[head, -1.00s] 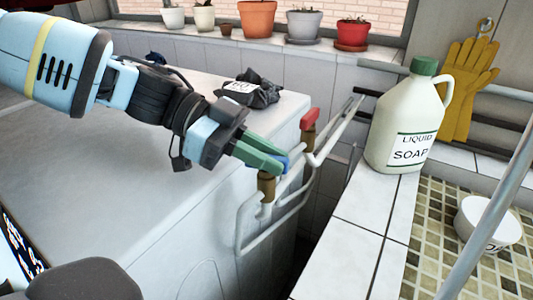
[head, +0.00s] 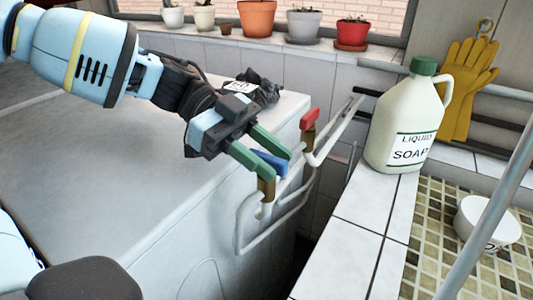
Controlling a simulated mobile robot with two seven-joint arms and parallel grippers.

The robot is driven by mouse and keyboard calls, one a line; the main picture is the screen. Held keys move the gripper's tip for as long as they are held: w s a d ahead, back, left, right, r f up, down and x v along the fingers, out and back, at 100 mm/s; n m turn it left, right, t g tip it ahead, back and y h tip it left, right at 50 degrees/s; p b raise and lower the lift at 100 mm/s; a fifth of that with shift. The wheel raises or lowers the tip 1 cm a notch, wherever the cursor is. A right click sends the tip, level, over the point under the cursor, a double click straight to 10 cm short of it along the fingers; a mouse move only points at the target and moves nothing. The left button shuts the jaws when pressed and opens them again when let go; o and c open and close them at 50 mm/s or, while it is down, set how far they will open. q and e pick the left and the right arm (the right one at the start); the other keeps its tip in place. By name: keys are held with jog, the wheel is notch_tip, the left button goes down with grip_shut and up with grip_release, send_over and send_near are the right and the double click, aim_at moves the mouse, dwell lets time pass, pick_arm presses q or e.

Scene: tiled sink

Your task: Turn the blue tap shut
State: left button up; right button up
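The blue tap handle (head: 270,163) sits on top of a brass valve (head: 267,188) on white pipes, beside the white appliance. My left gripper (head: 279,165) is at the handle. Its two green fingers are spread apart, one on the near side and one on the far side of the handle. The blue handle shows lengthwise between them. I cannot tell whether either finger touches it. My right gripper is not in view.
A red tap (head: 309,118) stands just behind on the same pipes. A soap jug (head: 402,125) stands on the tiled ledge (head: 365,215) to the right. A dark crumpled bag (head: 262,88) lies on the white appliance top (head: 130,170). A narrow gap separates appliance and ledge.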

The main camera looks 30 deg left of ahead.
pick_arm(q)
jog(key=v, duration=0.8)
jog(key=shift+p, duration=0.35)
jog(key=shift+s+d+f, duration=0.1)
dwell(0.4)
